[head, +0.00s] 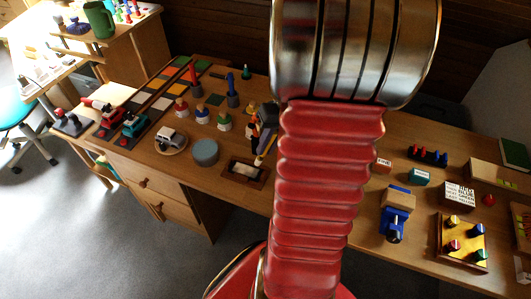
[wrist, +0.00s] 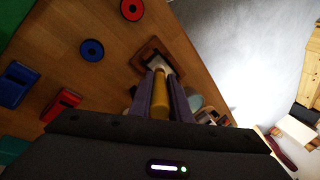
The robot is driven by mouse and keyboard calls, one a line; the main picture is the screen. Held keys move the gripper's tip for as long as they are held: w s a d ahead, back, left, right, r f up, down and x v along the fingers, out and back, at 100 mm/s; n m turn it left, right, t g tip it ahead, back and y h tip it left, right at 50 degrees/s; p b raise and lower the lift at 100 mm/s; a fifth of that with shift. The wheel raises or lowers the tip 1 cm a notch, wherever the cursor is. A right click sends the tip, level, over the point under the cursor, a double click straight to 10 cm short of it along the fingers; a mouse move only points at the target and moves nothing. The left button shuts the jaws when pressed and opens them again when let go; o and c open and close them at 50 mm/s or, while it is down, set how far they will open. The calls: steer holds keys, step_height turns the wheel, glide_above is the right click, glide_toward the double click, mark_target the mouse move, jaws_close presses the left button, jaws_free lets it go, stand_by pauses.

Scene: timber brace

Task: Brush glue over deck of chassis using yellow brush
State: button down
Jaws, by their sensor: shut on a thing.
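My gripper (wrist: 160,92) is shut on the yellow brush (wrist: 160,98), whose handle lies between the two fingers. The brush's pale head points into a brown wooden tray (wrist: 148,51) with a dark inside. In the head view the brush (head: 259,160) stands tilted at the tray (head: 232,177), which holds something pale, and part of my gripper (head: 262,135) shows beside my red arm. I cannot tell whether the bristles touch the tray's contents. A wooden block (head: 398,198) rests on a blue vise-like stand (head: 394,222); I cannot tell whether it is the chassis.
A grey-blue round tub (head: 205,152) and a small toy car (head: 170,139) stand left of the tray. Coloured figures (head: 203,113) stand behind them. A wooden peg board (head: 462,239) lies at the right. My arm hides the middle of the bench.

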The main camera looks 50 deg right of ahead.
mark_target(266, 153)
steer(key=shift+r, duration=0.4)
steer(key=shift+r, duration=1.5)
steer(key=shift+f, duration=0.1)
steer(key=shift+w+f, duration=0.1)
steer(key=shift+f, duration=3.55)
steer(key=shift+f, duration=0.75)
steer(key=shift+w+a, duration=0.1)
steer(key=shift+w, duration=0.05)
